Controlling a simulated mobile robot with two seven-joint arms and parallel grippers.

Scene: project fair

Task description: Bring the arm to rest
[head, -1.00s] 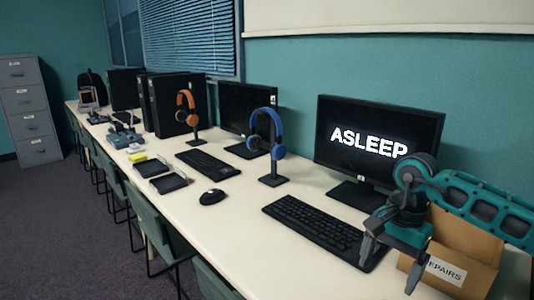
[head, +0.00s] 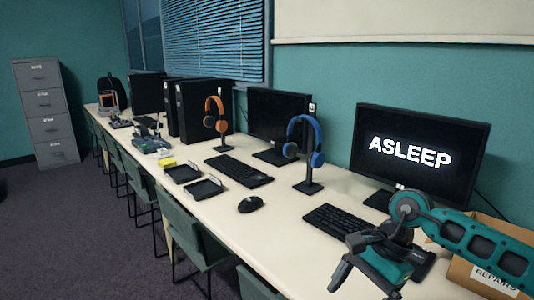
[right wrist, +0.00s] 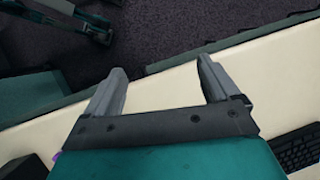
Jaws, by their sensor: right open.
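My right arm comes in from the right in the head view, bent low over the near end of the long desk (head: 290,225). Its gripper (head: 362,286) is in front of the black keyboard, pointing down and toward the desk's front edge. In the right wrist view the two grey fingers (right wrist: 162,72) stand wide apart with nothing between them. Beneath them are the pale desk top and its edge, with dark carpet beyond. My left gripper is not in view.
A "REPAIRS" box (head: 480,275) sits beside the right arm, partly hidden by it. A monitor reading "ASLEEP" (head: 420,150), keyboard (head: 335,222), blue headphones on a stand (head: 308,165) and mouse (head: 251,204) are close. Green chairs (head: 195,235) line the front edge.

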